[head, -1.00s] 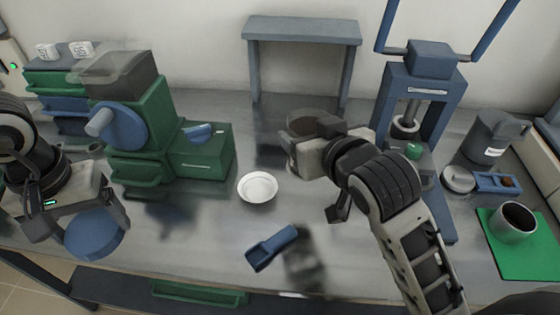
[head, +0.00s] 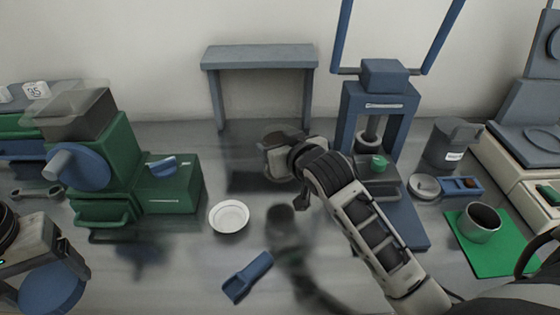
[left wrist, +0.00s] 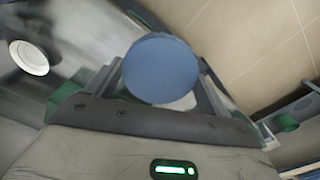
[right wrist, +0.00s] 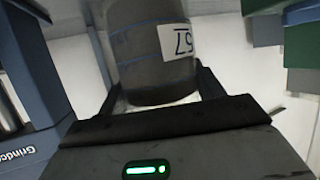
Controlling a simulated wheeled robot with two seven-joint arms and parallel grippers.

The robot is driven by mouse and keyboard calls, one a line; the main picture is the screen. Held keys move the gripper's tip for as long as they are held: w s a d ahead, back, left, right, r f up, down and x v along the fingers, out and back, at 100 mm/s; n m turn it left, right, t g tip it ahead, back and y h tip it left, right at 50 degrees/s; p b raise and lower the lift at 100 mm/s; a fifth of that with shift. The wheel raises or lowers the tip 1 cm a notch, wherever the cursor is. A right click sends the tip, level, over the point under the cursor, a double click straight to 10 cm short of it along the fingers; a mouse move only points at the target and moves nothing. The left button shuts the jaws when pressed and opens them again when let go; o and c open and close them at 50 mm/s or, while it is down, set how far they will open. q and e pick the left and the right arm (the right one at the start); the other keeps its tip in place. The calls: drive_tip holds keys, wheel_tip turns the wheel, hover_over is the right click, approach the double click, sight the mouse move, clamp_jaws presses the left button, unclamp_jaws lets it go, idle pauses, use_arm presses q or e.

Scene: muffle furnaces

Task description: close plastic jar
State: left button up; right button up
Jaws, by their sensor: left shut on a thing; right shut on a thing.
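The plastic jar (right wrist: 145,60) is dark, translucent and carries a white label. It sits between the fingers of my right gripper (right wrist: 150,92), which is shut on it. In the head view the jar (head: 284,134) is mostly hidden behind my right gripper (head: 280,155), in front of the blue-grey stand. A round blue lid (left wrist: 160,68) is held in my left gripper (left wrist: 165,85), which is shut on it. In the head view the lid (head: 52,289) is at the lower left, near the bench's front, well apart from the jar.
A green grinder (head: 110,165) stands on the left. A white dish (head: 229,216) and a blue scoop (head: 246,278) lie mid-bench. A blue press (head: 382,125), a dark jug (head: 452,144) and a metal cup (head: 479,222) on a green mat (head: 500,255) stand right. The blue-grey stand (head: 260,57) is behind.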

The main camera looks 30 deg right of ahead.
drive_tip(key=w+f, duration=0.1)
drive_tip(key=f, duration=0.1)
drive_tip(key=w+d+f, duration=0.1)
drive_tip(key=shift+w+d+f, duration=0.15)
drive_tip(key=shift+w+f, duration=0.25)
drive_tip(key=shift+w+f, duration=0.1)
drive_tip(key=shift+f, duration=0.05)
drive_tip(key=shift+w+d+f, duration=0.1)
drive_tip(key=shift+w+f, duration=0.05)
drive_tip(key=shift+f, duration=1.55)
drive_tip(key=shift+f, duration=0.2)
drive_tip(key=o, duration=1.4)
